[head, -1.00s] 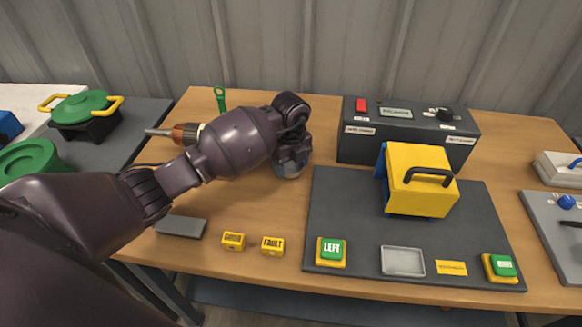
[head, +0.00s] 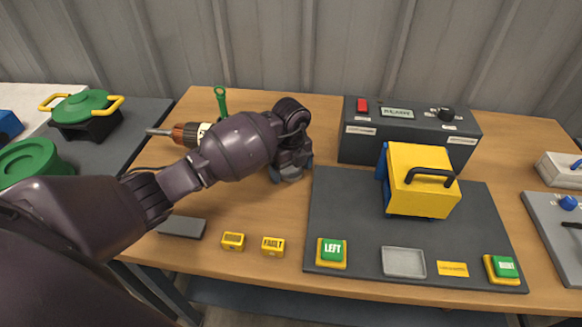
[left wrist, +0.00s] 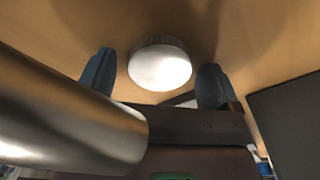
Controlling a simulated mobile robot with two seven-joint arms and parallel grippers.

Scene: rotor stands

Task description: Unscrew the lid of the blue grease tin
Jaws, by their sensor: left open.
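My left gripper (head: 290,172) points down at the wooden table, left of the dark mat, and hides most of what is under it in the head view. In the left wrist view its two blue-grey fingertips (left wrist: 158,74) are spread apart. A round container with a smooth pale lid (left wrist: 160,68) stands between them, with a visible gap on each side. I take it for the grease tin. Its blue colour does not show, and the lid looks on. My right gripper is in neither view.
A dark mat (head: 340,205) carries a yellow box (head: 420,190) and green buttons. A control box (head: 410,130) stands behind. Yellow blocks (head: 233,241) sit near the front edge.

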